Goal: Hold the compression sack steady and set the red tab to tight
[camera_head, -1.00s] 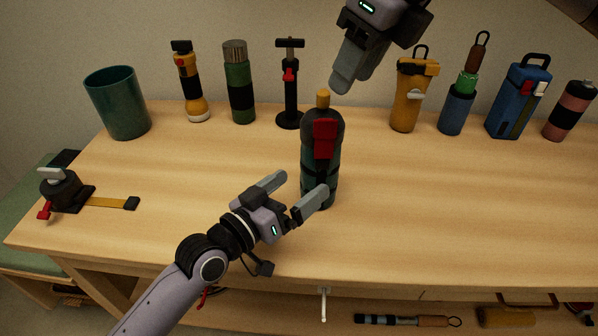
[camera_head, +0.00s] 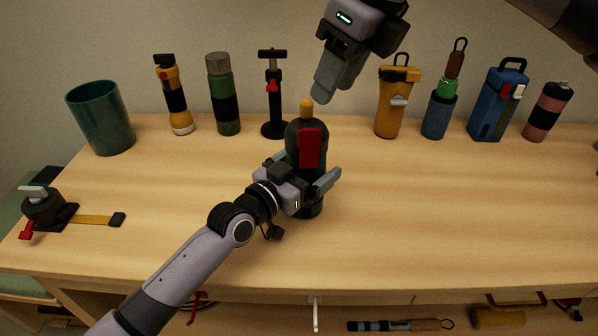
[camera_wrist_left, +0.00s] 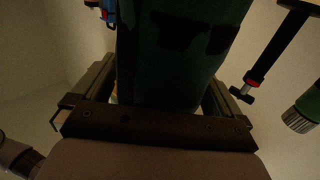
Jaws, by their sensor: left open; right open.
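The compression sack (camera_head: 308,135) stands upright near the middle of the table, a dark green and black cylinder with a yellow top. Its red tab (camera_head: 309,148) is on the front, upper part. My left gripper (camera_head: 312,182) is open around the sack's lower body, one finger on each side; whether they touch it cannot be told. In the left wrist view, the sack (camera_wrist_left: 178,60) stands between the fingers. My right gripper (camera_head: 322,92) is open and empty, pointing down just above and right of the yellow top, apart from it. Its fingers overlap in this view.
A teal cup (camera_head: 103,120), a flashlight (camera_head: 175,95), a green flask (camera_head: 222,95) and a black pump (camera_head: 273,100) stand behind left. A yellow bottle (camera_head: 392,105) and blue container (camera_head: 497,105) stand behind right. A strap buckle (camera_head: 45,208) lies at left. The front right tabletop is clear.

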